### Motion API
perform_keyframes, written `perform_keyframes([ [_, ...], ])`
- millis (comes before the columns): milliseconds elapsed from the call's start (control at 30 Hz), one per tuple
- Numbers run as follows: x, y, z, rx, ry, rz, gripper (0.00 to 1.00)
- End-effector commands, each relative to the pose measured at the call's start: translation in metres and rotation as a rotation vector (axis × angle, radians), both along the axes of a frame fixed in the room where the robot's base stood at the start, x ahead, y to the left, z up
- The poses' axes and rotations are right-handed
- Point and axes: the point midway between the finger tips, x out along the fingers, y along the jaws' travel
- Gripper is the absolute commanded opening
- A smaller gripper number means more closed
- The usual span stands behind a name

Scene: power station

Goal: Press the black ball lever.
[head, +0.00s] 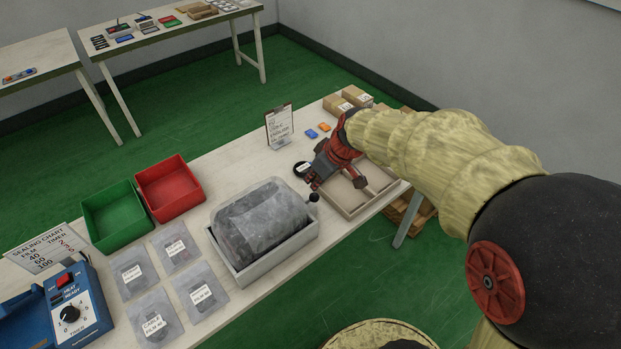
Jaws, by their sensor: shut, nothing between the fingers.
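A small black ball (314,197) shows at the right end of a pale box (265,268), just below my gripper's fingertips. Its stem is too small to make out clearly. The box holds a grey, crumpled, see-through bag (262,220). My gripper (313,182), dark with red parts, points down and left over the table. Its fingers are closed and empty. The tips are very near the ball, and I cannot tell whether they touch it.
Green (115,216) and red (170,188) bins stand left of the box. Labelled pouches (176,250) lie in front of them. A blue sealer (75,306) is at lower left. A sign (279,127) stands behind.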

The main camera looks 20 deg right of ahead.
Motion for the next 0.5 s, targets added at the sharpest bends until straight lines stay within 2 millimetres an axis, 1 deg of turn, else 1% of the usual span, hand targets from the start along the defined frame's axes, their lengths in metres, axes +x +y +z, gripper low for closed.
perform_keyframes([
  [33, -0.008, -0.004, 0.007, 0.000, -0.002, -0.004, 0.00],
  [200, -0.034, -0.014, 0.019, -0.001, -0.003, -0.002, 0.00],
  [300, -0.046, -0.018, 0.025, -0.001, -0.003, -0.002, 0.00],
  [400, -0.054, -0.022, 0.027, -0.001, -0.002, -0.002, 0.00],
  [500, -0.058, -0.023, 0.029, -0.001, -0.003, -0.001, 0.00],
])
